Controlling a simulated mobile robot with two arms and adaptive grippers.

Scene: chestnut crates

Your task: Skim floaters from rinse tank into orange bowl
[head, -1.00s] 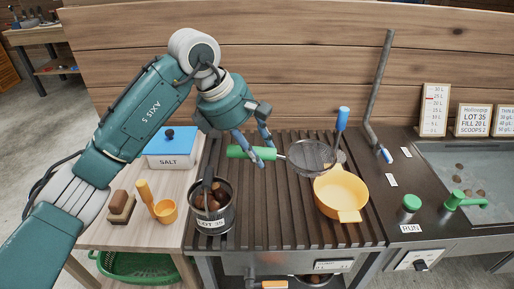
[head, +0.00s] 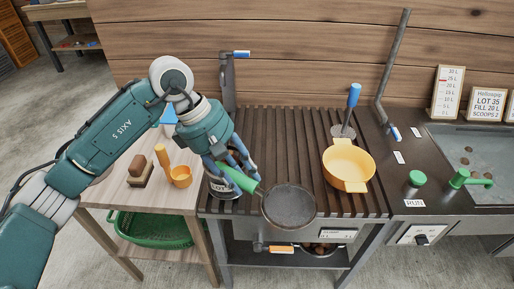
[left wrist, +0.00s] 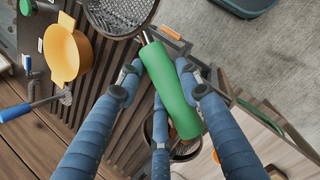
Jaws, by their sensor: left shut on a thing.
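My left gripper (head: 234,172) is shut on the green handle of a skimmer. It shows close up in the left wrist view (left wrist: 170,85). The skimmer's round mesh (head: 289,206) hangs flat over the front edge of the slatted rack and looks empty. The orange bowl (head: 348,166) stands on the rack's right side, to the right of the mesh and apart from it; it also shows in the left wrist view (left wrist: 68,55). The rinse tank (head: 468,150) is at the far right, with several brown floaters (head: 466,161) in its water. My right gripper is not in view.
The LOT 35 pot (head: 221,188) is partly hidden behind my gripper. A green tap (head: 462,178) stands at the tank's near edge.

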